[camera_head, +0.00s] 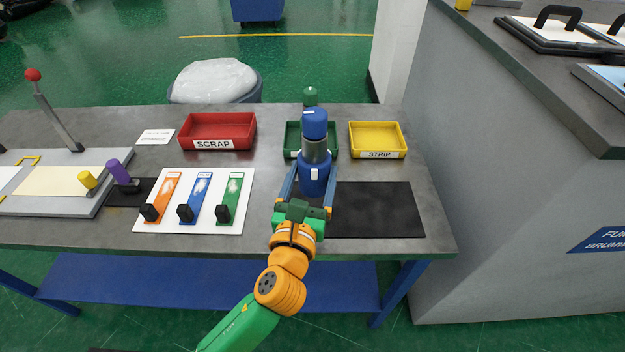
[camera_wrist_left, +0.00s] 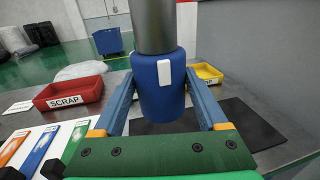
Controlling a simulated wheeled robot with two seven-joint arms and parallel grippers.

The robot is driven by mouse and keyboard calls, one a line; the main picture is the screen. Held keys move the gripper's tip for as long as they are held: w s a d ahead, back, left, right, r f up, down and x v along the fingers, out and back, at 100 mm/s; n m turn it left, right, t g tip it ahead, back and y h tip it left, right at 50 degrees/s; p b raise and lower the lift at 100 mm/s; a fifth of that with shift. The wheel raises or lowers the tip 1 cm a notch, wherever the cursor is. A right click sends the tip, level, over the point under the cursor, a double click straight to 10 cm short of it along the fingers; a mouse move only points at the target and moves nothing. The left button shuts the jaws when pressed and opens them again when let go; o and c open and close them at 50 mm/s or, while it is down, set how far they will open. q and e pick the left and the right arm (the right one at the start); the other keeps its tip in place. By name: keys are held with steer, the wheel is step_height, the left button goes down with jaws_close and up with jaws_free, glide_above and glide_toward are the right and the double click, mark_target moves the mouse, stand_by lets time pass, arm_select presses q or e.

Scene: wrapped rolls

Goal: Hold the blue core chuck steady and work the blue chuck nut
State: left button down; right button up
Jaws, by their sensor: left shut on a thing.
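The blue core chuck (camera_head: 313,186) stands upright near the table's front middle, with a white mark on its side. A grey shaft (camera_head: 316,150) rises from it to the blue chuck nut (camera_head: 315,126) on top. My left gripper (camera_head: 306,192) has one finger on each side of the chuck's blue lower body and is shut on it. The left wrist view shows the chuck (camera_wrist_left: 159,92) between both fingers; the nut is outside that view. I cannot tell whether the chuck's base touches the table. My right gripper is not in view.
A white board (camera_head: 150,216) with coloured strips lies left; a bare black mat (camera_head: 380,210) lies right.

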mark_target(312, 159)
arm_select(q)
steer(key=w, duration=0.4)
steer(key=shift+w, duration=0.35)
stand_by(0.3)
steer(key=shift+f+b, duration=0.6)
steer(key=shift+f, duration=0.25)
steer(key=shift+f+b, duration=0.3)
steer(key=shift+f, duration=0.05)
steer(key=shift+f+b, duration=1.1)
steer(key=shift+f, duration=0.3)
steer(key=shift+f, duration=0.35)
steer(key=shift+f+b, duration=1.95)
steer(key=shift+f, duration=0.15)
steer(key=shift+f+b, duration=0.3)
steer(key=shift+f, duration=0.05)
